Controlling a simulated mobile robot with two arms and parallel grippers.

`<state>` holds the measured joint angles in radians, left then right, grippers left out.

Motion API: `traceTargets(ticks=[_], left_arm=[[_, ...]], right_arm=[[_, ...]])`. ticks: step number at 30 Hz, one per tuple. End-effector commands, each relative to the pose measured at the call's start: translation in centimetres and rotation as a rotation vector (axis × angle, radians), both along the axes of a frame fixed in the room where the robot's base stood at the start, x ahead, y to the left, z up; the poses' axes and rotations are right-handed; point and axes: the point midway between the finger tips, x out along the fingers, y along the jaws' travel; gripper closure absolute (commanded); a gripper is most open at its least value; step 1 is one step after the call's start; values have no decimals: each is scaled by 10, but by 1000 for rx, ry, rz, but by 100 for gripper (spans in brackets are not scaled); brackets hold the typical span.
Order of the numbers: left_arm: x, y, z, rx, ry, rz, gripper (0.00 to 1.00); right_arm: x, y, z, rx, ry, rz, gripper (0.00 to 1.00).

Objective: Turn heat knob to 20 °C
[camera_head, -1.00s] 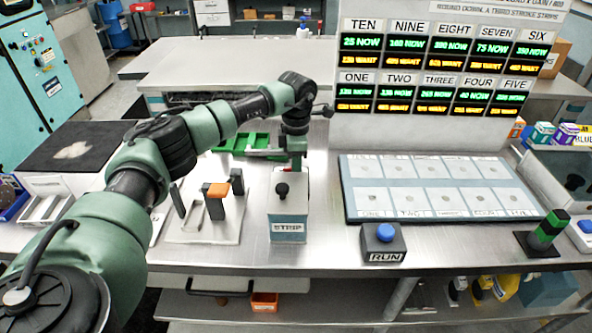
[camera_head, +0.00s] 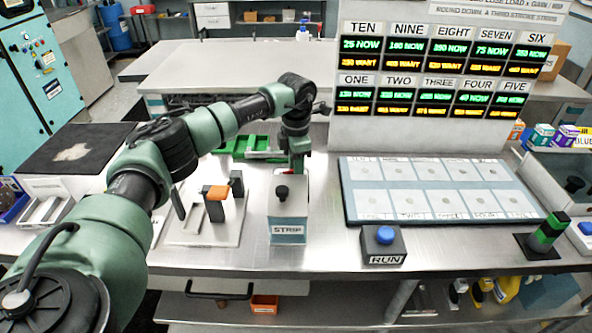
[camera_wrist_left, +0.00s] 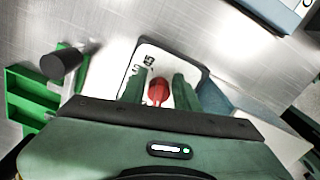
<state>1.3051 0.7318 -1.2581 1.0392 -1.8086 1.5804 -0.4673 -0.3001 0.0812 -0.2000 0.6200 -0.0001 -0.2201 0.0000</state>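A red heat knob (camera_wrist_left: 158,92) sits on a white dial plate (camera_wrist_left: 150,59) with dark printed numbers, partly readable as 45, in the left wrist view. My left gripper (camera_wrist_left: 160,84) is over the plate with its two green fingers apart, one on each side of the knob. Narrow gaps seem to show between fingers and knob; contact is hard to judge. The gripper's body hides the lower part of the plate. My right gripper is not in view.
A green tray (camera_head: 235,147) lies just left of my gripper; a black cylinder (camera_wrist_left: 62,65) stands near it in the wrist view. A stand with an orange top (camera_head: 216,192), a RUN button box (camera_head: 383,243) and a numbered panel (camera_head: 352,213) are on the bench.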

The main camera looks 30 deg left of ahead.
Motion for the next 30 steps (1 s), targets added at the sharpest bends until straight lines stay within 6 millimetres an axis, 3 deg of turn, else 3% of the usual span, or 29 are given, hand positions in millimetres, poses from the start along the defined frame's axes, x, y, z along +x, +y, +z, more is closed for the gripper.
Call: traceTargets(ticks=[13,24,30], left_arm=[[0,0,5,-1,1,-1,54],[1,0,63,-1,-2,-1,54],[0,0,77,-1,0,-1,54]], right_arm=[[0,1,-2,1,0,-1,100],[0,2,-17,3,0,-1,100],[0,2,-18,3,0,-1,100]])
